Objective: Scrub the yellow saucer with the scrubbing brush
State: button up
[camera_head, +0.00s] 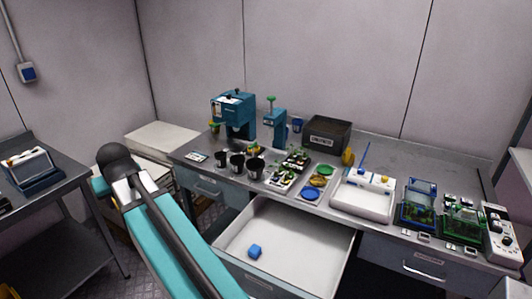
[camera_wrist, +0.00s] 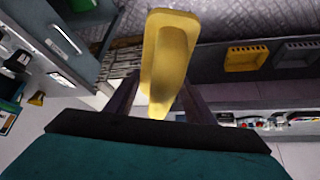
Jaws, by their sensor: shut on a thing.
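My gripper (camera_wrist: 160,104) is shut on a long yellow object (camera_wrist: 170,50) with a rounded, broad end, seen in the wrist view. No bristles show on it, so I cannot tell whether it is the scrubbing brush. In the head view the gripper is hidden, with my arm reaching to the left. The yellow saucer (camera_head: 318,182) lies on the bench, between a blue saucer (camera_head: 310,194) and a green saucer (camera_head: 324,170). The held object is well away from it.
Black pots (camera_head: 237,163) and seedlings stand left of the saucers. A white basin (camera_head: 362,203) stands right of them. A grey side table (camera_head: 55,215) is at the left.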

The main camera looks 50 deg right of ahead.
jog(key=s+d+m+h, duration=0.2)
jog(key=d+m, duration=0.2)
jog(key=d, duration=1.6)
jog(key=s+d+f+m+g+h, duration=0.1)
jog(key=s+d+m, duration=0.1)
jog(key=s+d, duration=0.4)
jog(key=s+d+m+g+p, duration=0.1)
jog(key=s+d+m, duration=0.2)
jog(key=d, duration=1.3)
jog(key=s+d+f+m+g+h+p, duration=0.1)
jog(key=s+d+m+g, duration=0.1)
jog(key=s+d, duration=0.6)
jog(key=shift+s+d+f+m+h, duration=0.1)
jog(key=shift+d+m, duration=0.05)
jog(key=shift+d, duration=0.45)
jog(key=shift+s+d+f+m+h, duration=0.1)
jog(key=shift+s+d, duration=0.05)
jog(key=shift+d, duration=0.45)
jog(key=shift+s+d+f+m+h, duration=0.1)
jog(key=shift+d+m, duration=0.05)
jog(key=shift+d, duration=0.45)
jog(key=s+d+f+m+g+p, duration=0.1)
jog(key=s+d+m+g, duration=0.1)
jog(key=s+d, duration=1.1)
jog(key=s+m, duration=0.1)
jog(key=s, duration=0.2)
jog(key=shift+f+m+h, duration=0.2)
jog(key=shift+m+h, duration=0.1)
jog(key=shift+m, duration=0.1)
jog(key=shift+f, duration=0.15)
